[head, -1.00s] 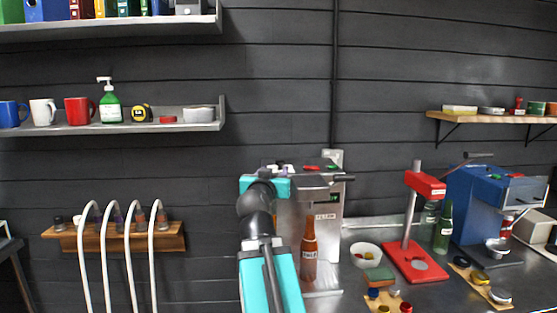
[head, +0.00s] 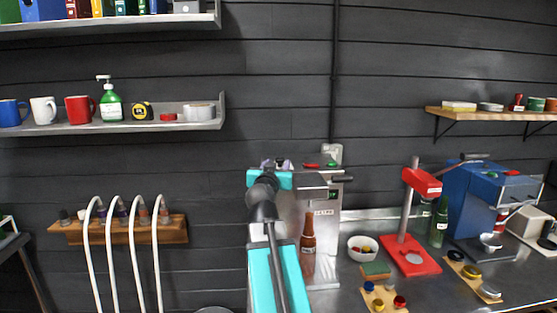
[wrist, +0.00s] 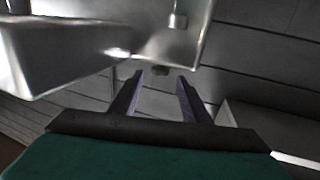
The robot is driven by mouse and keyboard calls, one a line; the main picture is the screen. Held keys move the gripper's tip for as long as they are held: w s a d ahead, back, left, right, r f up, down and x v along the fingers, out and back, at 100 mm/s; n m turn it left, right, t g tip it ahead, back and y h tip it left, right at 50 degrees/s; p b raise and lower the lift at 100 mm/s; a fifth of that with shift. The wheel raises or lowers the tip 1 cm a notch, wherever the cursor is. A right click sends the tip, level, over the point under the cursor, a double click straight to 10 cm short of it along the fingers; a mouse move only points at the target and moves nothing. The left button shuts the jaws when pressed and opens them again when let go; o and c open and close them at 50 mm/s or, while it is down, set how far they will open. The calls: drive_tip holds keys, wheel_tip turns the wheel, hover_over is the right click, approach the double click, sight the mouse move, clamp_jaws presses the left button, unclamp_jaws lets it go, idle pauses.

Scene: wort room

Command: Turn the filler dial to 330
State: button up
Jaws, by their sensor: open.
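The filler (head: 326,222) is a steel box with a label on its front, standing at the left end of the steel bench. A brown bottle (head: 308,236) stands upright at its front. My arm covers the filler's left part in the head view, and I cannot make out a dial with numbers there. In the wrist view, my gripper (wrist: 160,88) is open, with nothing between its dark fingers. Past the fingertips is a shiny steel body (wrist: 150,45) with a small metal cylinder (wrist: 178,19) and a dark stub near its edge.
A red press (head: 410,258), a white bowl (head: 363,248), a green bottle (head: 439,225) and a blue machine (head: 475,205) stand on the bench (head: 437,290) to the right. A wooden rack (head: 178,231) with white hoses hangs on the wall to the left.

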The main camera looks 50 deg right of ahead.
sight(279, 161)
drive_tip(key=shift+p+x, duration=0.35)
drive_tip(key=shift+x, duration=1.15)
drive_tip(key=c, duration=1)
